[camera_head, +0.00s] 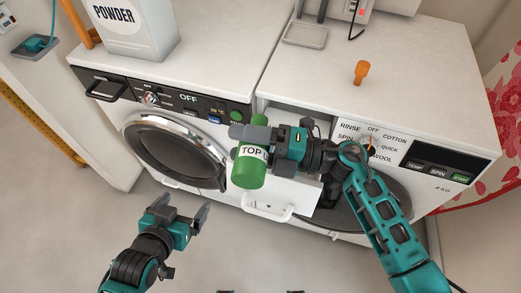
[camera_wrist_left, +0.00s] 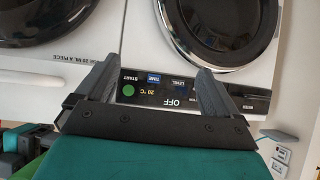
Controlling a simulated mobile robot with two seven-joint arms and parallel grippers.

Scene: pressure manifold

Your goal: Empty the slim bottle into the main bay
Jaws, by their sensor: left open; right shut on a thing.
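My right gripper (camera_head: 250,135) is shut on a green bottle (camera_head: 247,172) with a white label reading "TOP". It holds the bottle above the pulled-out white drawer (camera_head: 290,196) of the right machine, toward its left side. The gripper and bottle hide much of the drawer, so I cannot see its bays. I cannot tell whether anything leaves the bottle. My left gripper (camera_head: 185,206) is open and empty, low in front of the left machine. In the left wrist view its two fingers (camera_wrist_left: 158,85) stand apart with nothing between them.
The left machine (camera_head: 170,145) has a round door and a control panel, also seen in the left wrist view (camera_wrist_left: 150,91). A white POWDER box (camera_head: 130,30) stands on it. An orange object (camera_head: 361,72) and a grey tray (camera_head: 305,36) are on the right machine's top (camera_head: 420,80).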

